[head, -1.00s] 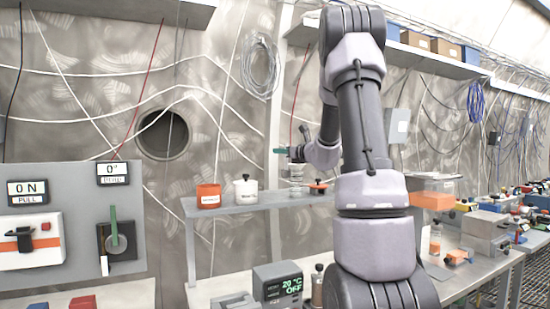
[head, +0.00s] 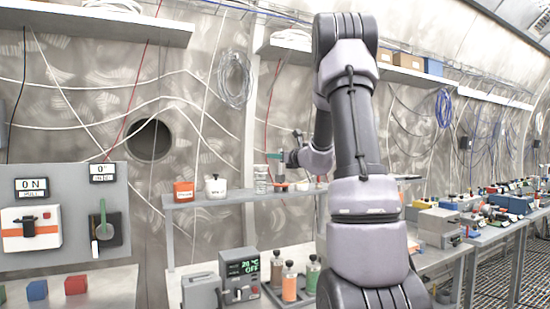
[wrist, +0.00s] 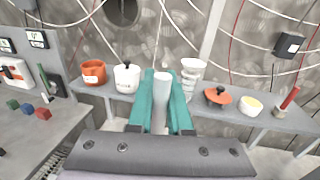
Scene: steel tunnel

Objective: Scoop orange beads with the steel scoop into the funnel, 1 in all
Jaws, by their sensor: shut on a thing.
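My gripper (wrist: 160,100) has two teal fingers shut on a pale grey upright piece (wrist: 160,88), which looks like part of the steel scoop. The scoop's bowl and any beads in it cannot be made out. In the head view my gripper (head: 277,156) is small, above the raised shelf. A clear stacked vessel (wrist: 191,75), possibly the funnel on a glass, stands on the shelf just right of the fingers. It also shows in the head view (head: 261,178). An orange tub (wrist: 94,72) stands farther left; its contents are hidden.
The shelf (wrist: 140,104) also holds a white pot (wrist: 127,77), an orange lid with black knob (wrist: 217,96), a white bowl with yellow contents (wrist: 250,105) and a red-handled item (wrist: 288,100). Bottles (head: 289,280) and a display box (head: 240,276) stand on the bench below.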

